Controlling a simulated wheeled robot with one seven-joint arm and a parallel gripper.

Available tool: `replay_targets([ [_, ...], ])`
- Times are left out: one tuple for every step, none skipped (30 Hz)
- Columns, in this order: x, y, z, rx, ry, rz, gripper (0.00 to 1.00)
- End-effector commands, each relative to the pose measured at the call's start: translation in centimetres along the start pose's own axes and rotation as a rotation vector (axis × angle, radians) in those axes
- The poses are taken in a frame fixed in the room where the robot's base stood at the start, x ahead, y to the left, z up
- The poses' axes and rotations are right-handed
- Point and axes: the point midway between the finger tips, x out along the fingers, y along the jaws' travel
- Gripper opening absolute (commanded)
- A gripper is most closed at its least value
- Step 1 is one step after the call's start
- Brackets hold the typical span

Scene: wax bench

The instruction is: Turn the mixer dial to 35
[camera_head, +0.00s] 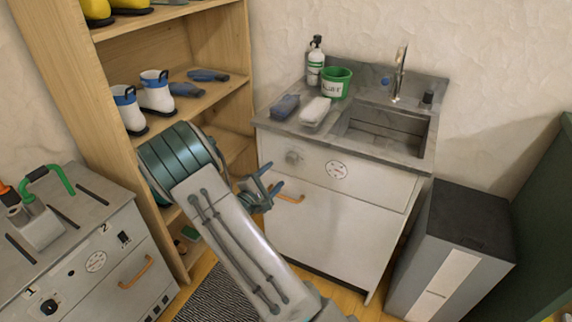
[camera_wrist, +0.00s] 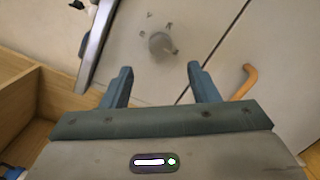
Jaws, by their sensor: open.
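A grey round dial (camera_head: 292,157) sits on the white front of the sink cabinet, at the upper left. It also shows in the wrist view as a grey knob (camera_wrist: 162,43) with small dark marks around it. I cannot read its setting. My gripper (camera_head: 271,180) is in front of the cabinet, below and left of the dial in the head view. In the wrist view my gripper (camera_wrist: 159,70) is open and empty, and the dial appears just beyond the gap between its fingertips, apart from both.
An orange handle (camera_head: 291,198) is on the cabinet door below the dial, close to my gripper. A wooden shelf (camera_head: 205,97) stands at the left. A grey bin (camera_head: 457,235) stands right of the cabinet.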

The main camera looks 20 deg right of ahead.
Motion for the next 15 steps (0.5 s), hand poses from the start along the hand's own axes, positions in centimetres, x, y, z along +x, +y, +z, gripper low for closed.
replay_targets([
  [1.2,-0.1,0.1,0.001,-0.004,-0.002,0.54],
  [1.9,-0.1,0.1,0.000,-0.003,-0.001,0.54],
  [2.7,-0.1,0.1,0.000,-0.004,-0.002,0.54],
  [3.4,-0.1,0.1,-0.001,-0.003,-0.002,0.54],
  [3.9,-0.1,0.0,0.000,-0.003,-0.001,0.54],
  [4.7,-0.1,0.0,0.001,-0.003,-0.002,0.54],
  [5.2,-0.1,0.0,0.001,-0.002,-0.002,0.54],
  [5.6,-0.1,0.0,0.000,-0.001,-0.002,0.54],
  [6.2,0.0,0.0,0.000,-0.002,-0.001,0.54],
  [6.6,-0.1,0.0,0.001,-0.002,-0.001,0.54],
  [7.0,-0.1,0.0,0.000,-0.002,-0.002,0.54],
  [7.3,-0.1,0.0,0.000,-0.001,-0.002,0.54],
  [7.6,-0.1,0.0,0.000,0.000,-0.001,0.54],
  [7.8,0.0,0.0,0.000,0.000,-0.001,0.54],
  [8.0,0.0,0.0,0.000,0.000,-0.001,0.54],
])
